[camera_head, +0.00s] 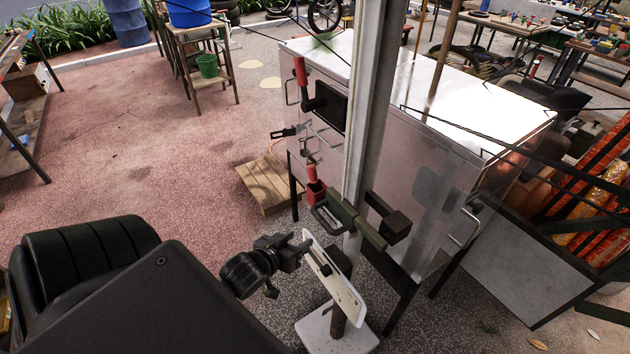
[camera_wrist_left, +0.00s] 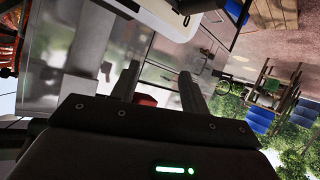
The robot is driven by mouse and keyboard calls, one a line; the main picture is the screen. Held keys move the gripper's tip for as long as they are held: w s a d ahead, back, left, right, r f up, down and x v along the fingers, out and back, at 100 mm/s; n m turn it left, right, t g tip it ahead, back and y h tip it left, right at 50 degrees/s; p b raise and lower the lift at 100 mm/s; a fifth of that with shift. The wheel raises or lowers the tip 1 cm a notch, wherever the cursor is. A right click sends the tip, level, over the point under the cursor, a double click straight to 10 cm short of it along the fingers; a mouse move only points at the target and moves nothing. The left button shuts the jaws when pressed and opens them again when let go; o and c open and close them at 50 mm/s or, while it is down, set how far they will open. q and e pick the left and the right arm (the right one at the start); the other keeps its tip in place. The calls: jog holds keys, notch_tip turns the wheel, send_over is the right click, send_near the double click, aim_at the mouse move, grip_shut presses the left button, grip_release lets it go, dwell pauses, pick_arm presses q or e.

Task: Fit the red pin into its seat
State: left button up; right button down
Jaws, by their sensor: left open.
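A small red piece (camera_head: 311,173), which may be the red pin, shows on the left side of the metal cart (camera_head: 490,110). A red block (camera_head: 316,192) sits just below it. I cannot make out the seat for certain. My left gripper (camera_head: 297,250) is open, low in front of the cart and beside a white plate (camera_head: 338,278) on a post. In the left wrist view its two fingers (camera_wrist_left: 158,90) stand apart. A red patch (camera_wrist_left: 147,100) shows between them, partly hidden by the gripper body; I cannot tell what it belongs to. My right gripper is out of view.
A red upright handle (camera_head: 300,70) and a black panel (camera_head: 331,106) are on the cart's side. A wooden pallet (camera_head: 268,184) lies on the floor beside it. A wooden stand (camera_head: 198,60) with buckets is at the back left. The reddish floor at left is clear.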

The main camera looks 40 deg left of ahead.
aim_at(310, 176)
pick_arm(q)
jog(key=w+a+r+n+t, duration=0.1)
jog(key=a+r+t, duration=0.15)
jog(key=r, duration=0.45)
jog(key=w+a+r+t, duration=0.1)
jog(key=w+r+t, duration=0.15)
jog(key=r, duration=0.35)
jog(key=w+p, duration=0.2)
jog(key=w, duration=0.2)
jog(key=shift+r, duration=0.1)
jog(key=shift+w, duration=0.45)
jog(key=shift+w+r+p, duration=0.1)
jog(key=shift+w+p, duration=0.2)
jog(key=shift+p, duration=0.05)
jog(key=w+p, duration=0.1)
jog(key=w, duration=0.2)
jog(key=shift+w+a+p, duration=0.15)
jog(key=shift+w+p, duration=0.2)
jog(key=shift+w, duration=0.4)
